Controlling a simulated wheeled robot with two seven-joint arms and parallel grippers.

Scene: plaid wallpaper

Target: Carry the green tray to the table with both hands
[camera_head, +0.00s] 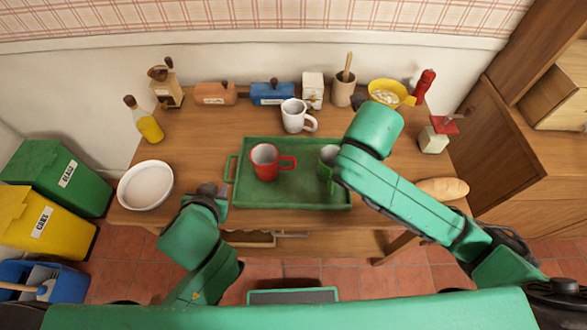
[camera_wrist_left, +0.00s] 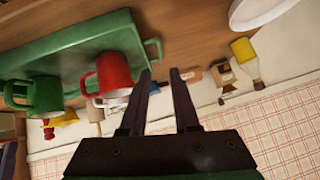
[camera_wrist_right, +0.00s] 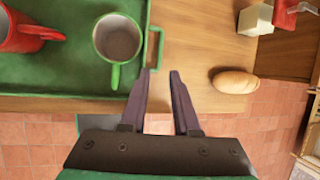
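The green tray (camera_head: 295,198) lies flat on the wooden table, with a loop handle at each short end. A red mug (camera_head: 265,163) and a green mug (camera_head: 327,162) stand on it. My left gripper (camera_head: 212,190) is beside the tray's left end; in the left wrist view its fingers (camera_wrist_left: 160,72) are apart and empty, close to the left handle (camera_wrist_left: 153,48). My right gripper is hidden behind its own arm in the head view. In the right wrist view its fingers (camera_wrist_right: 161,72) are apart and empty, close to the right handle (camera_wrist_right: 156,48).
A white bowl (camera_head: 146,186) is left of the tray, a bread loaf (camera_head: 442,188) to the right. A white mug (camera_head: 296,116) stands behind the tray. An oil bottle (camera_head: 145,122), canisters and a yellow bowl (camera_head: 390,93) line the back. Bins (camera_head: 58,180) stand at left.

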